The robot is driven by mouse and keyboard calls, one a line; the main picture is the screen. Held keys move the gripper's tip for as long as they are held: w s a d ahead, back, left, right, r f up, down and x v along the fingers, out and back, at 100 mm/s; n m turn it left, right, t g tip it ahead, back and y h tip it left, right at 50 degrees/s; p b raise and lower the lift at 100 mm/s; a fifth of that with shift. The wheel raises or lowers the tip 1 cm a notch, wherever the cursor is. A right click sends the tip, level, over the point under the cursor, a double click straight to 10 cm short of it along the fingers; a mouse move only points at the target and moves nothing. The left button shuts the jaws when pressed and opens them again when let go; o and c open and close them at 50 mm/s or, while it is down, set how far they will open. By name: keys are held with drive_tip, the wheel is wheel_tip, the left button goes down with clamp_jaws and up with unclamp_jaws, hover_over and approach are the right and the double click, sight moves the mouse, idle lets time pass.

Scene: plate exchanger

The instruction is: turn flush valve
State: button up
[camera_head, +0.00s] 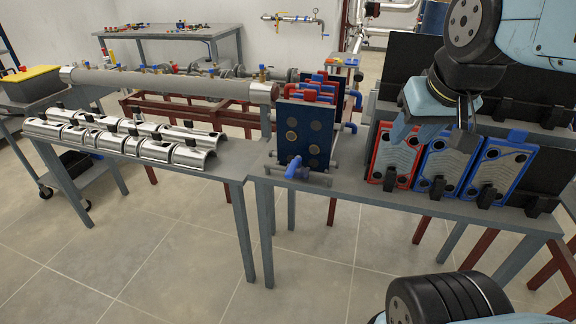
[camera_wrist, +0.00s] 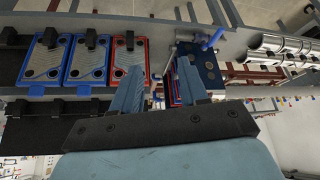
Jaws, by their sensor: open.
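The plate exchanger (camera_head: 307,128) is a dark blue upright block with round ports, standing at the left end of the right-hand bench. A blue valve (camera_head: 297,169) with a blue handle sits low at its front, on a short pipe above the bench top. In the wrist view the blue valve (camera_wrist: 214,38) shows near the top, right of centre, beside the exchanger's dark front (camera_wrist: 208,68). My gripper (camera_head: 405,130) hangs above the bench, to the right of the exchanger and in front of the plates. In the wrist view my gripper (camera_wrist: 159,70) has its fingers apart with nothing between them.
A red-framed plate (camera_head: 393,157) and two blue-framed plates (camera_head: 440,163) lean in a black rack on the bench. Shiny metal half-shells (camera_head: 125,138) lie on the left bench (camera_head: 215,165). Red pipes (camera_head: 322,90) rise behind the exchanger. Open tiled floor lies in front.

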drive_tip(key=n+t+h, duration=0.8)
drive_tip(key=n+h, duration=0.2)
drive_tip(key=h, duration=0.2)
approach(291, 170)
drive_tip(key=x, duration=0.7)
drive_tip(key=f+x, duration=0.1)
drive_tip(key=x, duration=0.3)
drive_tip(key=shift+w+a, duration=0.25)
drive_tip(key=shift+w, duration=0.1)
drive_tip(key=shift+c, duration=0.4)
clamp_jaws()
